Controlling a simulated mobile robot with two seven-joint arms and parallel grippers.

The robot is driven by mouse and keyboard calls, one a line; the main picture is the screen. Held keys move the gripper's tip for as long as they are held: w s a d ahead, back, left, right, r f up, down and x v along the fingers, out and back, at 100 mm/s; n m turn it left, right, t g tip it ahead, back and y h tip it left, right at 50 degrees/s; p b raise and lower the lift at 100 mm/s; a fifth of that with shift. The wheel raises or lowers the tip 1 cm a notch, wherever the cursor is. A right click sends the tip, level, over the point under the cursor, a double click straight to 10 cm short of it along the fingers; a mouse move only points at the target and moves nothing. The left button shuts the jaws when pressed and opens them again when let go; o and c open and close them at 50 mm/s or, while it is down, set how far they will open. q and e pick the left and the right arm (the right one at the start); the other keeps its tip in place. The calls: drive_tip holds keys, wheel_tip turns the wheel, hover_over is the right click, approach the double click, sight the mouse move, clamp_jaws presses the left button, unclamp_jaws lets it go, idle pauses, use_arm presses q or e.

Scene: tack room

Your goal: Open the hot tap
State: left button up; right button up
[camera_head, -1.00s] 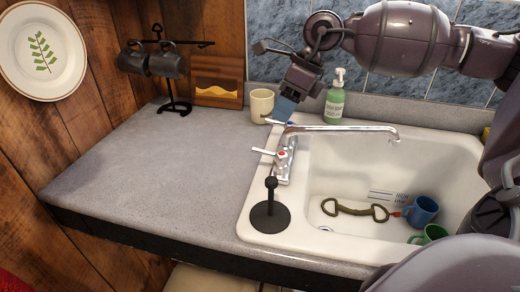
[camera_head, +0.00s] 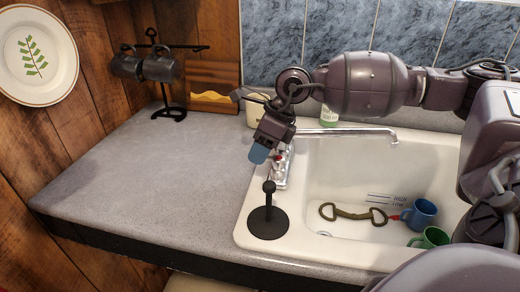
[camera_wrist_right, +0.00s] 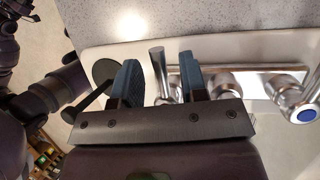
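The chrome mixer tap (camera_head: 283,170) stands on the sink's left rim, with its spout (camera_head: 345,132) reaching right over the basin. My right gripper (camera_head: 258,153) is at the front, red-marked hot handle and partly covers it in the head view. In the right wrist view its blue-padded fingers (camera_wrist_right: 160,82) are apart. The blue-marked cold handle (camera_wrist_right: 303,108) is at the right of the wrist view. My left gripper is not in view.
A black plunger-like stand (camera_head: 268,220) is on the sink's front left corner. The sink (camera_head: 330,255) holds a blue mug (camera_head: 421,213), a green mug (camera_head: 432,237) and a bit-like piece (camera_head: 350,214).

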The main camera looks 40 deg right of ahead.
clamp_jaws()
